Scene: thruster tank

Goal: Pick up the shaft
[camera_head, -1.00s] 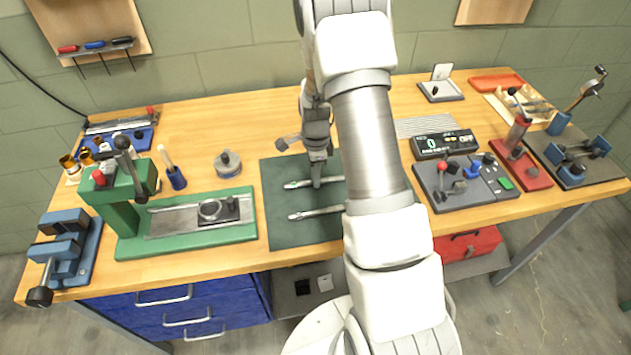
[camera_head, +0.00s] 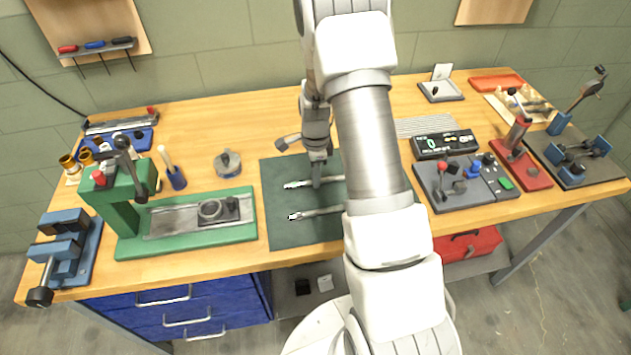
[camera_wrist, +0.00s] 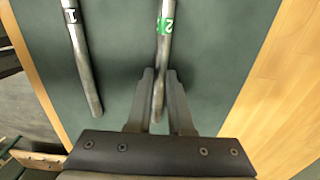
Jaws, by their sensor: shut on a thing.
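Two slim metal shafts lie on a dark green mat (camera_head: 290,235) in the middle of the bench. The upper shaft (camera_head: 298,184) is between the fingers of my gripper (camera_head: 317,184). In the wrist view this shaft (camera_wrist: 163,50) has a green band marked 2, and my gripper (camera_wrist: 160,76) is shut on it. Its far end runs out of the picture. The other shaft (camera_head: 312,213), with a black band marked 1, lies apart on the mat to the left in the wrist view (camera_wrist: 82,62). My arm hides the right ends of both in the head view.
A green press (camera_head: 185,228) stands left of the mat, with a blue vise (camera_head: 65,250) further left. A round metal part (camera_head: 228,163) sits behind the press. Right of my arm are a grey control box (camera_head: 465,185), a digital readout (camera_head: 445,143) and a red press (camera_head: 520,165).

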